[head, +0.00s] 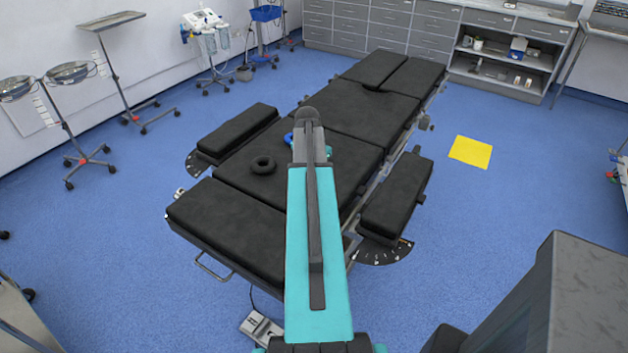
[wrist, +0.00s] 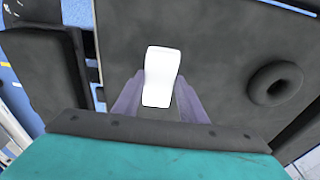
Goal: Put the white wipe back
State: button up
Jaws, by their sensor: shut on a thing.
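The white wipe (wrist: 158,68) shows in the wrist view as a small white upright rectangle between the fingers of my gripper (wrist: 158,95). The gripper is shut on it, one finger on each side. Behind the wipe is the black padded top of the operating table (wrist: 215,35); I cannot tell how high the wipe is above it. In the head view my own arm reaches over the operating table (head: 245,225) and hides the gripper and the wipe.
A black ring cushion (head: 263,165) lies on the table, right of the gripper in the wrist view (wrist: 275,83). Padded arm boards (head: 237,133) (head: 396,197) flank the table. A yellow square (head: 471,152) lies on the open blue floor. Stands (head: 85,160) and cabinets (head: 390,28) line the walls.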

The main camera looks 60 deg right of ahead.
jog(key=shift+f+p, duration=0.35)
jog(key=shift+f, duration=0.75)
jog(key=shift+f, duration=0.2)
jog(key=o, duration=1.1)
jog(key=shift+r, duration=0.1)
notch_tip(320, 180, up, 12)
jog(key=a+b, duration=0.1)
jog(key=b, duration=0.1)
jog(key=shift+a, duration=0.4)
jog(key=shift+r, duration=0.15)
